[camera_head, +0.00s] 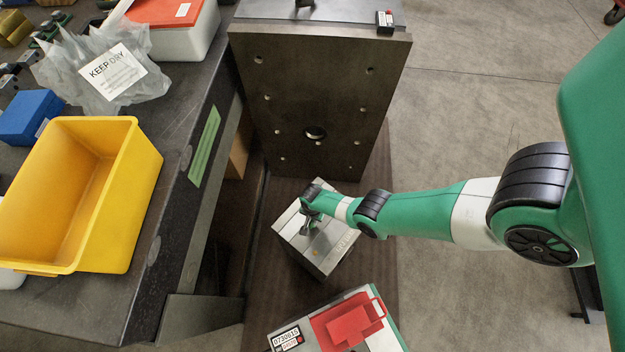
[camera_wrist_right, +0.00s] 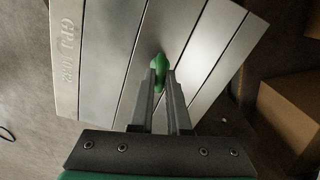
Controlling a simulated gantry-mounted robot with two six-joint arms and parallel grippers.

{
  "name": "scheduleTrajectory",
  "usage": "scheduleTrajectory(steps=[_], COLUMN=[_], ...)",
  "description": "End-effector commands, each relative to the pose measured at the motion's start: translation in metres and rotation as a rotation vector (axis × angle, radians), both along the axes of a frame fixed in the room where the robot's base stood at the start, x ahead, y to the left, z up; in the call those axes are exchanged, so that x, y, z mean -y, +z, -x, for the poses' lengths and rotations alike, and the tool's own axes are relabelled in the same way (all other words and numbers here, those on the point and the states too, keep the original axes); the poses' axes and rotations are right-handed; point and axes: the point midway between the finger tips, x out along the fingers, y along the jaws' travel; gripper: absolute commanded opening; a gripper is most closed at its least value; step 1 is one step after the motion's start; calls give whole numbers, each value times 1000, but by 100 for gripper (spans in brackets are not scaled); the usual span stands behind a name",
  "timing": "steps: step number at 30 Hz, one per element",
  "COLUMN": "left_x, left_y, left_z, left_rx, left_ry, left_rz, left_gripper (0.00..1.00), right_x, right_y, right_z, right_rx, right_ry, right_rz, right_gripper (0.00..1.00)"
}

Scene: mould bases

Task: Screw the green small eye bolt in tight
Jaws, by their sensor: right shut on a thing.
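The green small eye bolt (camera_wrist_right: 160,62) stands on the grey mould base in the right wrist view, with only its upper part showing. My right gripper (camera_wrist_right: 160,82) is shut on it, one finger on each side. The mould base (camera_wrist_right: 105,60) has long parallel seams and lettering on its left edge. In the head view this mould base (camera_head: 334,246) sits on the floor mat, with my right gripper (camera_head: 307,222) over its top. The bolt's thread is hidden, so how deep it sits cannot be seen. My left gripper is not in view.
A large dark plate with holes (camera_head: 325,85) stands just behind the mould base. Another block with a red part (camera_head: 347,322) lies in front. A workbench with a yellow bin (camera_head: 135,190) is at left. Open floor (camera_head: 460,300) lies at right.

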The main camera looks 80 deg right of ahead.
Motion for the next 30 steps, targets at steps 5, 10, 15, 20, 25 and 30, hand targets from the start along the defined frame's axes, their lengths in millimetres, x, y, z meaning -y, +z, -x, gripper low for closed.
scheduleTrajectory(steps=[5, 10, 15, 20, 25, 30], left_x=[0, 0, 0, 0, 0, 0], left_y=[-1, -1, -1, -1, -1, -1], left_z=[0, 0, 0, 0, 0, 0], left_rx=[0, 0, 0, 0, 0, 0], left_ry=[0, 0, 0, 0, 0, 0], left_rz=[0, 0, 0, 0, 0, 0], left_gripper=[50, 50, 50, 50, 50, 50], right_x=[0, 0, 0, 0, 0, 0], right_y=[-1, -1, -1, -1, -1, -1], right_z=[1, 1, 1, 1, 1, 0], right_rx=[0, -1, -1, -1, -1, -1], right_ry=[-46, -60, -320, -657, -659, -657], right_rz=[0, 0, 0, 0, 0, 0], right_gripper=[0, 0, 0, 0, 44, 50])
